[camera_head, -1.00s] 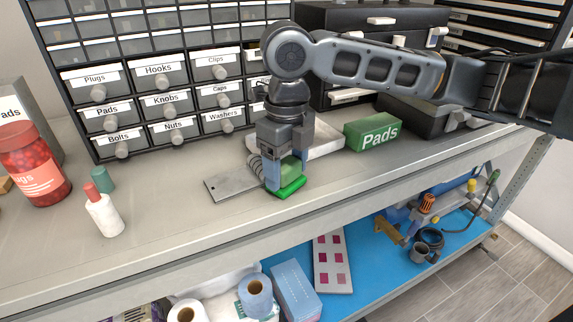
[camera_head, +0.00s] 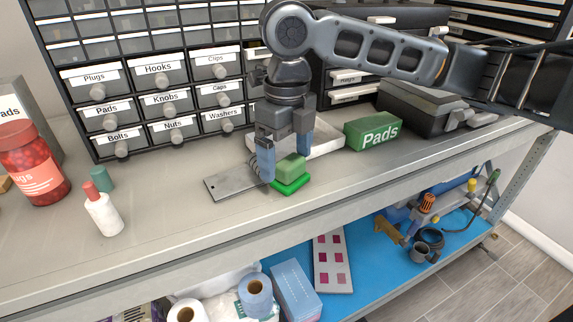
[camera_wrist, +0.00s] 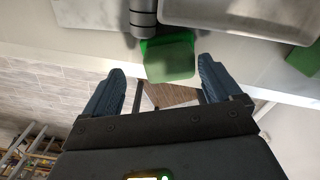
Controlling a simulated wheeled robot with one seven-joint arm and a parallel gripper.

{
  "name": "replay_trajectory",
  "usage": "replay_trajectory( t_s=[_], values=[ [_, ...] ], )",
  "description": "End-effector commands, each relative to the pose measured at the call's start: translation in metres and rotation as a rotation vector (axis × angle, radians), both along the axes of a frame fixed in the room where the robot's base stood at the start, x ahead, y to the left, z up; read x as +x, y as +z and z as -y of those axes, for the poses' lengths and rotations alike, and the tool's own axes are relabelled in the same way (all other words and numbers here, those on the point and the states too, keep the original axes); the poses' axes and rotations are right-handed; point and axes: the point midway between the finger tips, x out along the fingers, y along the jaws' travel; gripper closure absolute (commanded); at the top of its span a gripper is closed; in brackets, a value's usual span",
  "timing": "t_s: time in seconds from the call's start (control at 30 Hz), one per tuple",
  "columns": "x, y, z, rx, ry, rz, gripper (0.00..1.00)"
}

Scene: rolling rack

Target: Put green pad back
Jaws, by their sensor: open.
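A light green pad (camera_head: 291,167) rests on a flat, brighter green base (camera_head: 290,185) on the workbench. In the wrist view the pad (camera_wrist: 169,60) lies ahead of the fingertips, roughly midway between them, with a strip of the brighter base (camera_wrist: 143,48) at its left side. My gripper (camera_head: 284,160) is open. In the head view its fingers are just above and behind the pad, one towards its left side; contact is not clear. In the wrist view my fingers (camera_wrist: 160,85) stand wide apart with nothing held between them.
A grey plate (camera_head: 230,184) with a dark coil lies left of the pad. A pale tray (camera_head: 325,142) is behind my gripper. A green box labelled Pads (camera_head: 372,131) stands to the right. Labelled drawers (camera_head: 160,100) line the back. The bench front (camera_head: 200,225) is clear.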

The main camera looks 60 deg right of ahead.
Motion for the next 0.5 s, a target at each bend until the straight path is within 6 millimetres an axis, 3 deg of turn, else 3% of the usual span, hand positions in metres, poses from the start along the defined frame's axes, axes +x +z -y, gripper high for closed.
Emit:
replay_trajectory(
  t_s=[0.3,0.5],
  values=[
    [0.001,0.064,0.0,-0.002,0.001,0.003,0.09],
    [0.001,0.088,0.0,-0.001,0.0,0.001,0.09]
  ],
)
